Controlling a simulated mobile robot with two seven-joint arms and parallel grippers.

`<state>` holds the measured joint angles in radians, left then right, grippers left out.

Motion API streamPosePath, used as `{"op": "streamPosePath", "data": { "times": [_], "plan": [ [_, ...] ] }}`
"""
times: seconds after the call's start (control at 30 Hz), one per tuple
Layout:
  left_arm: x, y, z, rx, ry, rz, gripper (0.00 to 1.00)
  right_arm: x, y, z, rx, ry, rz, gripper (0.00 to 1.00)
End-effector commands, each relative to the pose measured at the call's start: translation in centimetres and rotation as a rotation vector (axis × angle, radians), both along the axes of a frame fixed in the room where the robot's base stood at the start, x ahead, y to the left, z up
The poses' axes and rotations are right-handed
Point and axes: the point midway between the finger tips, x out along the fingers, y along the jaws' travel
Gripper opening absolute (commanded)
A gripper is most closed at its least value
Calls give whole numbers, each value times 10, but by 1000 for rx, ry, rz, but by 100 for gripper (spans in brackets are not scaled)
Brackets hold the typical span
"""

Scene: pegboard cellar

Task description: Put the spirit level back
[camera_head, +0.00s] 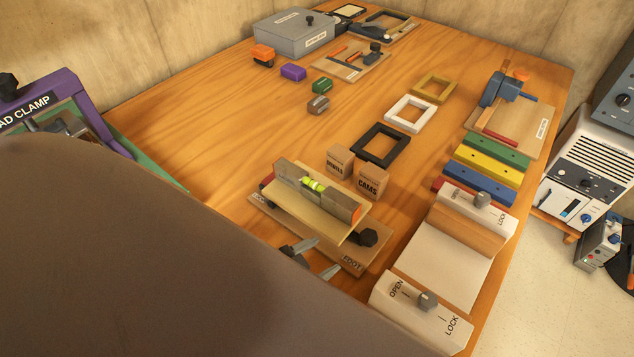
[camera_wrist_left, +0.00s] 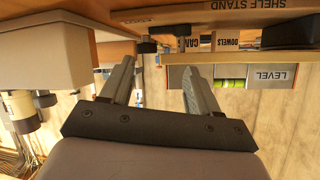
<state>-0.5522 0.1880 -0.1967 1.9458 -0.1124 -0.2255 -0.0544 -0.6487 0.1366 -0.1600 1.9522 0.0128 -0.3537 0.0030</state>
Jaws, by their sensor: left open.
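The spirit level (camera_head: 340,205) is a grey bar with a yellow-green vial and an orange end. In the head view it lies along a pale tan board (camera_head: 300,204) on the shelf stand (camera_head: 350,263), whose front edge is marked FOOT. In the left wrist view the level (camera_wrist_left: 272,77) shows its LEVEL label, right of the fingers. My left gripper (camera_head: 328,254) is open and empty at the stand's near edge, apart from the level. Its two spread fingers also show in the left wrist view (camera_wrist_left: 160,65). My right gripper is not in view.
Two small boxes, one marked CAMS (camera_head: 372,182), stand just behind the level. A white fixture with OPEN/LOCK knobs (camera_head: 427,300) is at the right. Black (camera_head: 361,155), white and yellow frames lie behind. The table's left middle is clear.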

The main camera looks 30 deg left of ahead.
Motion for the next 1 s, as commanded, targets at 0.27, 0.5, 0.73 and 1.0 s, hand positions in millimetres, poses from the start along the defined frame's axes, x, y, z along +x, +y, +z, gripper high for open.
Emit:
{"op": "streamPosePath", "data": {
  "times": [0.27, 0.5, 0.73, 1.0],
  "plan": [
    [78, -53, 119, 496, -753, -385, 61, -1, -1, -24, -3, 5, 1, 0],
    [62, -119, 179, 1040, -1481, -802, 61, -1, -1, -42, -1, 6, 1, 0],
    [40, -125, 143, 1574, -2036, -1316, 61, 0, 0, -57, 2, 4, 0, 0],
    [76, -19, 89, -1377, 1458, 1484, 61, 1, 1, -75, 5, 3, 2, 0]
  ]
}}
